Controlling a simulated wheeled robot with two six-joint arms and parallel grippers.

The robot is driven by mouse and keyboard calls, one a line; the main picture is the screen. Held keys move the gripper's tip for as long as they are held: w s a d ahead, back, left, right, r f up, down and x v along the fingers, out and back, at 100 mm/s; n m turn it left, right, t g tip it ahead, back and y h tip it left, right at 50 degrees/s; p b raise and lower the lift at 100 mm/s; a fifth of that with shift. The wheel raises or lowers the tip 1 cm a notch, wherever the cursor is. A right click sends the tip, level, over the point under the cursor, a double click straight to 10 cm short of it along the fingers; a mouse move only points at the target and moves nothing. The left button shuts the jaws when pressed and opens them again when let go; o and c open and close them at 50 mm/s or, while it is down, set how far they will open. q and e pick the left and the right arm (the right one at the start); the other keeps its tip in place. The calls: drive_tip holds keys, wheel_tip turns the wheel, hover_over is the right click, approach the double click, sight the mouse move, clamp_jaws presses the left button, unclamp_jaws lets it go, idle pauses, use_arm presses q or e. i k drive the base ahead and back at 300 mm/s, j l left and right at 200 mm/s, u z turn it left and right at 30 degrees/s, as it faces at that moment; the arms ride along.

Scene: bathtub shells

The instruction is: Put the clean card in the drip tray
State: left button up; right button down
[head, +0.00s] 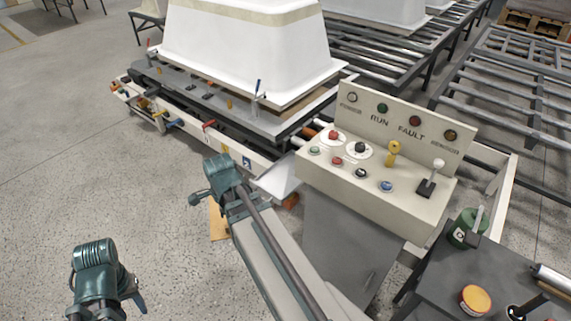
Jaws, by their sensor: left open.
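I cannot make out a clean card for certain in the head view. A pale, tray-like sheet (278,178) sits at the left side of the control console, partly behind my arm. I cannot tell whether it is the drip tray. My left gripper (105,294) is at the lower left over bare floor, well apart from the console. It is open, and nothing shows in it. My other arm reaches up the middle, and its teal end (222,175) is left of the pale sheet. Its jaws cannot be made out.
A control console (322,174) with buttons and a lever stands right of centre. A dark table (445,271) at lower right holds a green container (464,228) and an orange-lidded tub (474,299). A white bathtub shell (245,50) rests on a roller conveyor behind. The left floor is clear.

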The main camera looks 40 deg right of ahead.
sight(287, 176)
drive_tip(key=i+l+z, duration=0.15)
drive_tip(key=i+z, duration=0.2)
drive_tip(key=i, duration=0.2)
drive_tip(key=i+z, duration=0.4)
drive_tip(key=i, duration=0.15)
drive_tip(key=i+j+z, duration=0.15)
drive_tip(key=i+z, duration=0.2)
drive_tip(key=i, duration=0.2)
